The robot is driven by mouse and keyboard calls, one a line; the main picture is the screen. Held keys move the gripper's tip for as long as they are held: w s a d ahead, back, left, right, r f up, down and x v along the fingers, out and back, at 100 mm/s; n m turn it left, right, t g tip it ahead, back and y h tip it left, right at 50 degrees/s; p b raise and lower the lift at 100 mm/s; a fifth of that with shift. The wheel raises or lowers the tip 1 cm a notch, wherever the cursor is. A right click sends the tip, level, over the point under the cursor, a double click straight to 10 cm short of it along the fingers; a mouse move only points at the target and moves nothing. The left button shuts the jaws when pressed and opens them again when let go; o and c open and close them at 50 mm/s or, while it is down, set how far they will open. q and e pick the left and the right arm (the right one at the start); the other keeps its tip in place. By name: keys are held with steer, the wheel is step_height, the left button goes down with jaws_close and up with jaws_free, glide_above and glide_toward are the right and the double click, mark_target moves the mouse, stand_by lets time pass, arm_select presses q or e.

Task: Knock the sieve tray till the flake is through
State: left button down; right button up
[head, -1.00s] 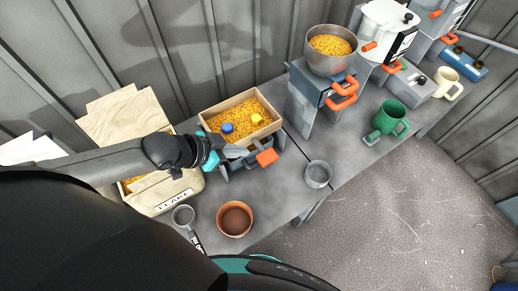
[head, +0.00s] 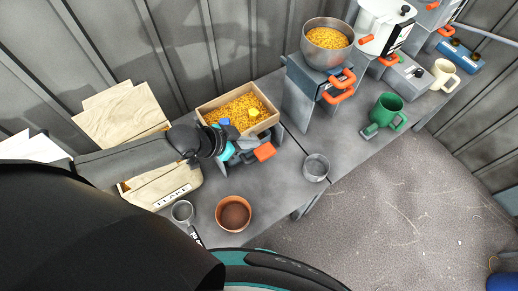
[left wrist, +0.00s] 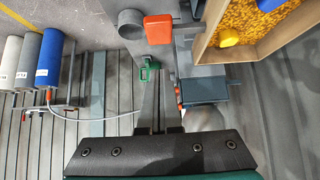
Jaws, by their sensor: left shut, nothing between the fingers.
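The sieve tray (head: 274,121) is a shallow wooden box holding yellow flake, with a blue knob (head: 225,122) and a yellow knob (head: 253,113) in it. It also shows at the top right of the left wrist view (left wrist: 263,53). My left gripper (head: 243,150) is shut and empty, just in front of the tray's near side. An orange block (head: 264,152) is on the grey metal fixture by the tray; it shows above the fingers in the left wrist view (left wrist: 158,28). I cannot tell whether the fingers touch anything. My right gripper is not in view.
A flake sack (head: 165,195) lies left, with a small sieve cup (head: 182,211) and a copper-coloured pot (head: 233,213) in front. A grey cup (head: 316,167) stands at the bench edge. A bowl of flake (head: 327,44) and a green mug (head: 387,111) are right.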

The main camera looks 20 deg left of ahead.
arm_select(q)
steer(key=f, duration=0.2)
steer(key=w+d+f+b, duration=0.1)
steer(key=f, duration=0.1)
steer(key=w+f, duration=0.1)
steer(key=shift+w+d+f, duration=0.15)
steer(key=shift+d+f, duration=0.2)
steer(key=shift+f, duration=0.05)
steer(key=shift+f+b, duration=0.35)
steer(key=shift+f, duration=0.2)
